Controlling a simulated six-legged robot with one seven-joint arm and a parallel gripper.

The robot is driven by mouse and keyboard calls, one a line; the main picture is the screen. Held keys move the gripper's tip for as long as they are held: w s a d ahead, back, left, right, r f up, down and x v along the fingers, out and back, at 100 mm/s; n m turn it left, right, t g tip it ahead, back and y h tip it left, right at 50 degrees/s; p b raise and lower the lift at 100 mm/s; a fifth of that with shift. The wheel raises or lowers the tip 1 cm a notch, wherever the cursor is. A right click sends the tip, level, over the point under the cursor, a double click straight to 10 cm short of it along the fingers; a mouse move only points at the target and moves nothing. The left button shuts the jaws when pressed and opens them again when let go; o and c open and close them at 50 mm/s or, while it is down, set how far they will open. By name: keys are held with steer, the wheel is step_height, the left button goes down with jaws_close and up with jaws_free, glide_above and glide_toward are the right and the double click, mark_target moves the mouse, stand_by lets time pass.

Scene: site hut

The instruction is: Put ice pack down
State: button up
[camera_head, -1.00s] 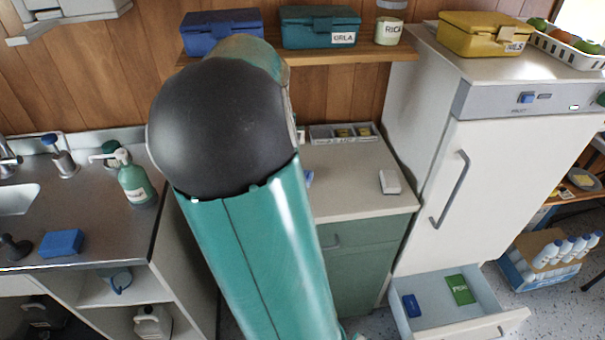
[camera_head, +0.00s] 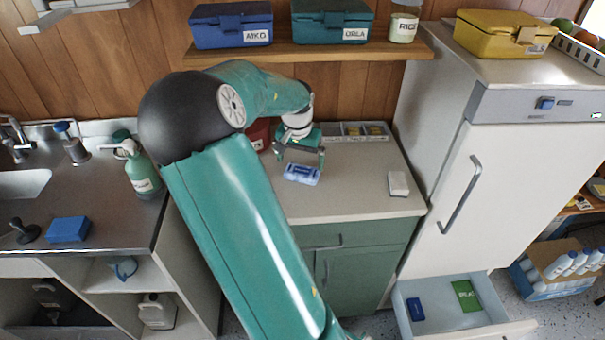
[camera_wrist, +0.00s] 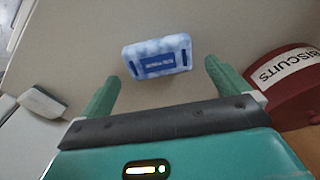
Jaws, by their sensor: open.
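The ice pack (camera_head: 302,174) is pale blue with a dark blue label and lies on the light countertop (camera_head: 345,203) over the green cabinet. It also shows in the wrist view (camera_wrist: 157,58), lying flat just beyond the fingertips. My gripper (camera_head: 302,158) is over the counter behind the ice pack. In the wrist view its two green fingers (camera_wrist: 160,82) are spread wide, with nothing held between them. The ice pack appears clear of both fingers.
A red biscuit tin (camera_wrist: 290,90) stands close beside the right finger in the wrist view. A small white block (camera_head: 398,184) lies on the counter's right. A divided tray (camera_head: 358,132) is at the back. The fridge (camera_head: 465,180) stands right, its bottom drawer (camera_head: 455,312) open.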

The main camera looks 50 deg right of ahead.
mark_target(302, 171)
steer(key=f, duration=0.4)
steer(key=shift+d+f, duration=0.3)
steer(key=shift+d, duration=0.05)
steer(key=shift+c, duration=0.2)
steer(key=c, duration=0.8)
steer(key=shift+r, duration=0.15)
